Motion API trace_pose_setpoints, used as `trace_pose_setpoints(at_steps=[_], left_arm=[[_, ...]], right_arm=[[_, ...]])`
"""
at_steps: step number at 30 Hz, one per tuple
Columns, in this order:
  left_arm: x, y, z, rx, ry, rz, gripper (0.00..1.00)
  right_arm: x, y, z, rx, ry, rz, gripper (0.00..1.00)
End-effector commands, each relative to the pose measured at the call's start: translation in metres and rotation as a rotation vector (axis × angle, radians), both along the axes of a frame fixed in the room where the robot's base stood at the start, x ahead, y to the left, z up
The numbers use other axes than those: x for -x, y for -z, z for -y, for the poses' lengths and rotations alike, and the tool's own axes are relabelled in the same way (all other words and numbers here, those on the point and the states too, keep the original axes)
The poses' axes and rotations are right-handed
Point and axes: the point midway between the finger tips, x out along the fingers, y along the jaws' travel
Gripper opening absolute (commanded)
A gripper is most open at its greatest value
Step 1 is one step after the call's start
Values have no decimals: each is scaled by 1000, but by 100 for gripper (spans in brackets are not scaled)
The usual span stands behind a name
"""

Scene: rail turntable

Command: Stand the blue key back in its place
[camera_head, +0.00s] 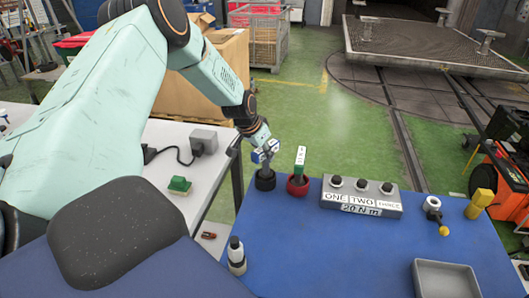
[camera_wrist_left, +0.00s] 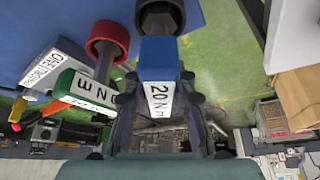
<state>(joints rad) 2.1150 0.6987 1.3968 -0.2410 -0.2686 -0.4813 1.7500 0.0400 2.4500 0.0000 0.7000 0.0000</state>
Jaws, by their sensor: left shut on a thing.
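The blue key (camera_head: 262,155) has a white label, which reads 20 N m in the left wrist view (camera_wrist_left: 158,75). My left gripper (camera_head: 264,146) is shut on it; its fingers lie on both sides of the key. A black round holder (camera_head: 265,181) is directly below the key in the head view and beyond its far end in the left wrist view (camera_wrist_left: 168,16). I cannot tell whether the key's lower end is inside the holder. A green key (camera_head: 300,158) stands in a red holder (camera_head: 298,187) just to the right. My right gripper is not in view.
On the blue table (camera_head: 350,250) are a grey box (camera_head: 361,197) labelled ONE, TWO, THREE, a yellow block (camera_head: 480,203), a yellow-knobbed fitting (camera_head: 433,208) and a grey tray (camera_head: 445,278). A black-and-white object (camera_head: 236,255) stands at the left edge. The table's middle is clear.

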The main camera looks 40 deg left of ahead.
Motion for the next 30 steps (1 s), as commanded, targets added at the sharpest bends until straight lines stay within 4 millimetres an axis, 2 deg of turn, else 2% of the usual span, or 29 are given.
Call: trace_pose_setpoints(at_steps=[20,21,30], left_arm=[[-1,15,0,-1,0,2,0],[-1,15,0,-1,0,2,26],[0,14,0,0,0,1,51]], right_arm=[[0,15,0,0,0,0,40],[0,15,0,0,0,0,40],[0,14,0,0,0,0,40]])
